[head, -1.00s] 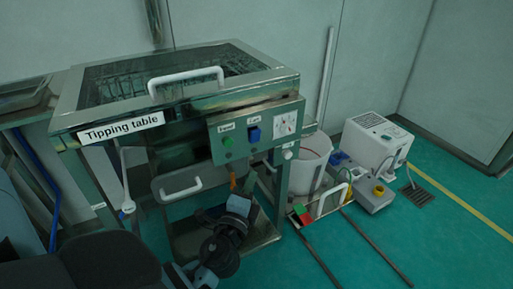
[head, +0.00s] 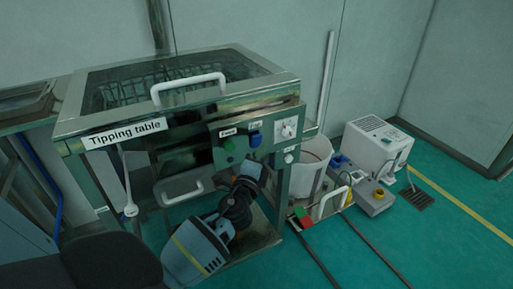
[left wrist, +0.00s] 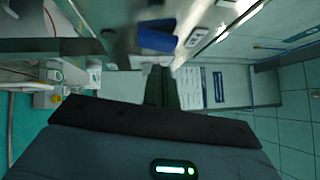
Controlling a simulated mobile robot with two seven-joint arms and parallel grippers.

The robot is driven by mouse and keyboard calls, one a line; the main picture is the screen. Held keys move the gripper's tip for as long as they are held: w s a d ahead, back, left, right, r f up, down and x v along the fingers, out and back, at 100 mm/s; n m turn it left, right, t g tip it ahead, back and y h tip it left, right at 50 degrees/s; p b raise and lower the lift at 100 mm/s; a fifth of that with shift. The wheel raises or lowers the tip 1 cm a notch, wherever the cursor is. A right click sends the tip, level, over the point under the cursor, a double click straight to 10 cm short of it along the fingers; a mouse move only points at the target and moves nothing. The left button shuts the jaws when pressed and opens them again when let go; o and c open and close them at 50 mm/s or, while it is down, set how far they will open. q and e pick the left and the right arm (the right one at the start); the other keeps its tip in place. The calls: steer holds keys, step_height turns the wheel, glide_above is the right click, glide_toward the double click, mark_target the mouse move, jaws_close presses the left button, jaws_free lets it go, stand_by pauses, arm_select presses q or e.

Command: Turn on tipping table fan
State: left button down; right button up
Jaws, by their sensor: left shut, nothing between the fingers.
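The tipping table (head: 75,118) is a metal cabinet with a glass lid and a white handle. Its front panel (head: 271,136) carries a green button (head: 229,146) under a label that seems to read "Power". To its right is a blue switch (head: 254,139) under a label that seems to read "Fan". My left gripper (head: 256,166) is shut and empty, just below the blue switch. My right gripper is not in view.
A white lower handle (head: 182,194) is left of my gripper. A white bucket (head: 312,160) and a white machine (head: 374,148) stand on the floor at right. The green floor at far right is mostly clear.

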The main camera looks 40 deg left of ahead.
mark_target(256, 141)
arm_select(q)
steer(key=shift+w+a+r, duration=0.15)
steer(key=shift+w+a, duration=0.05)
steer(key=shift+a, duration=0.3)
steer(key=shift+w+a+r, duration=0.15)
steer(key=shift+w+a, duration=0.05)
steer(key=shift+a, duration=0.3)
